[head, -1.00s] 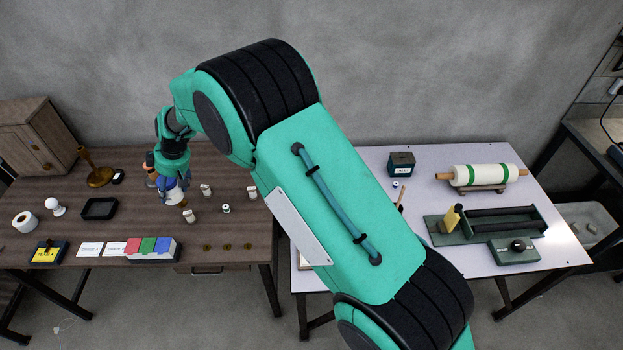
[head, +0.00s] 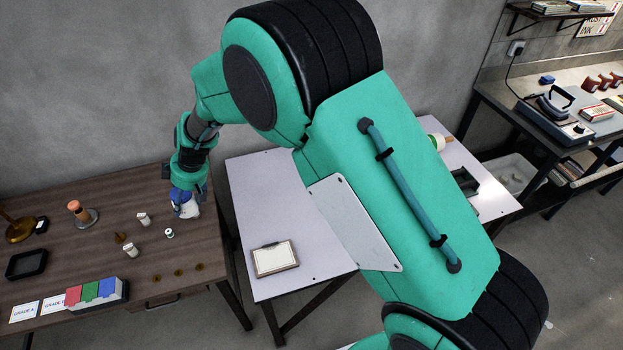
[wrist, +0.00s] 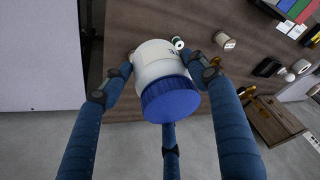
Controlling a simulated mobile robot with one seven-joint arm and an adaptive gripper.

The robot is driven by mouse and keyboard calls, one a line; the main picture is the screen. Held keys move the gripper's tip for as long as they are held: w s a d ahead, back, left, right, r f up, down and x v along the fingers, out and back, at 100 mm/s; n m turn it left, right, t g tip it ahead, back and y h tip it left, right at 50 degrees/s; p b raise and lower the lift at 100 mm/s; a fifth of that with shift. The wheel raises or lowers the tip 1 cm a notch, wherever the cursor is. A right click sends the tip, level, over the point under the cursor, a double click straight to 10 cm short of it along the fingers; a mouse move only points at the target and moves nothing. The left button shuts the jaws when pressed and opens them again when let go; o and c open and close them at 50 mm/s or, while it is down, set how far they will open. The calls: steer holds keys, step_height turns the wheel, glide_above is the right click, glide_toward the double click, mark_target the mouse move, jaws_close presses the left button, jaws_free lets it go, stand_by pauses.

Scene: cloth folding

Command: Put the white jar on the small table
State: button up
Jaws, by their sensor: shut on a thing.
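The white jar (wrist: 155,62) with a blue lid is held between the blue fingers of my gripper (wrist: 164,74) in the wrist view. In the head view my gripper (head: 187,203) is over the right end of the brown table, with part of the jar (head: 190,210) showing white below the fingers. The jar appears to be above the tabletop; the exact gap cannot be told. A pale table (head: 255,205) stands just to the right, partly hidden by my arm. I cannot tell which table is the small one.
A framed white pad (head: 275,257) lies on the pale table. A workbench (head: 500,95) stands at the right.

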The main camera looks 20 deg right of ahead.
mark_target(321, 238)
steer(key=s+d+f+m, duration=0.15)
steer(key=s+d, duration=0.25)
steer(key=d, duration=0.4)
steer(key=s+d+f+m+t, duration=0.1)
steer(key=s+d+f, duration=0.15)
steer(key=d, duration=0.65)
steer(key=s+d+f+m, duration=0.1)
steer(key=s+d, duration=0.3)
steer(key=d, duration=0.4)
steer(key=s+d+f+m+h, duration=0.1)
steer(key=s+d+f+m, duration=0.1)
steer(key=s+d+f, duration=0.3)
steer(key=s+d+f+m+h+b, duration=0.1)
steer(key=s+d+f, duration=0.4)
steer(key=s+d, duration=0.5)
steer(key=shift+s+m+t+b, duration=0.35)
steer(key=shift+s+m, duration=0.2)
steer(key=shift+s, duration=0.55)
steer(key=shift+w+f, duration=0.1)
steer(key=shift+w, duration=0.05)
steer(key=shift+w+d+f, duration=0.15)
steer(key=shift+w+f, duration=0.1)
steer(key=shift+w, duration=2.35)
steer(key=shift+w+d+f, duration=0.15)
steer(key=shift+w+f, duration=0.1)
steer(key=shift+w, duration=2.4)
steer(key=shift+w+d+f, duration=0.15)
steer(key=shift+w+f, duration=0.1)
steer(key=shift+w, duration=2.35)
